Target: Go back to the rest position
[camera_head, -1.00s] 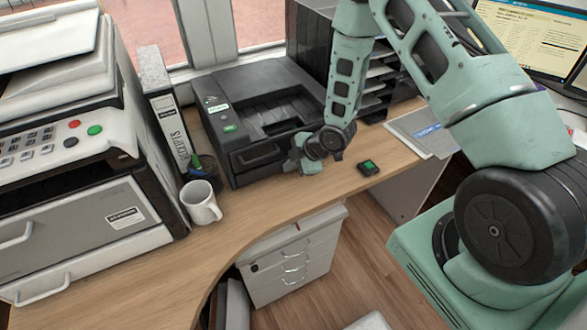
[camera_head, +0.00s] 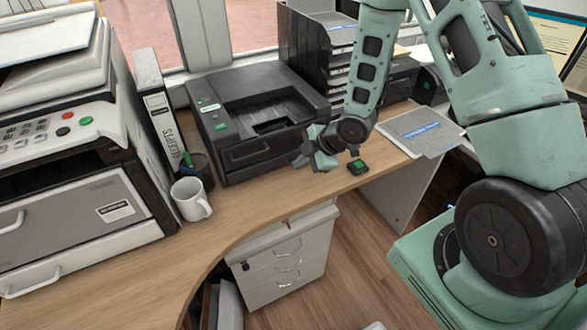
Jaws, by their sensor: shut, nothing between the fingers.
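My gripper (camera_head: 308,163) is at the end of my green arm, above the wooden counter and in front of the black printer. It is shut and empty, with its fingers pointing down and to the left. My arm bends up and over from the right side of the view.
The black printer (camera_head: 240,160) stands behind my gripper, with a paper tray rack (camera_head: 310,50) farther back. A white mug (camera_head: 191,199), a pen cup (camera_head: 200,172), a receipts binder (camera_head: 161,122) and a large copier (camera_head: 75,220) are left. The counter's front (camera_head: 245,215) is clear.

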